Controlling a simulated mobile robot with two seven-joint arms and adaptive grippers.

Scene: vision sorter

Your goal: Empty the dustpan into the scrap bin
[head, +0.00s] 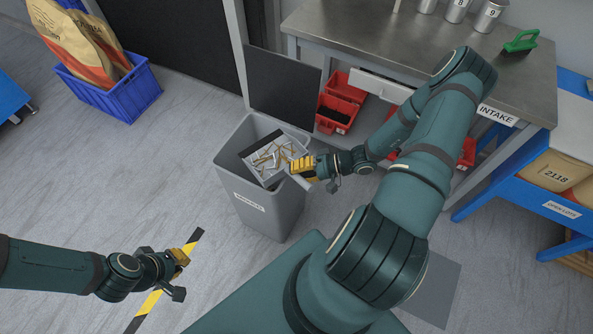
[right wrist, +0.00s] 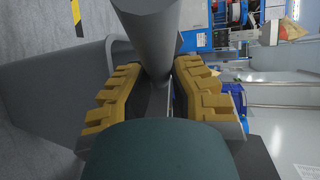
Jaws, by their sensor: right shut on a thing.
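The grey scrap bin (head: 262,207), with a white label on its front, stands on the floor left of the workbench. The dustpan (head: 265,178) is a pale grey pan at the bin's mouth, with several brass-coloured and silvery scraps (head: 272,156) lying on it. My right gripper (head: 303,168) is at the bin's right rim, shut on the dustpan's handle. In the right wrist view the round grey handle (right wrist: 150,40) runs between the yellow finger pads. My left gripper (head: 180,257) is low at the left, over the floor and away from the bin; its finger gap is unclear.
The workbench (head: 350,37) with metal cups and a green-handled tool stands behind my right arm. Red bins (head: 333,115) sit under it. A blue crate (head: 112,97) with sacks stands at the upper left. Floor left of the bin is clear.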

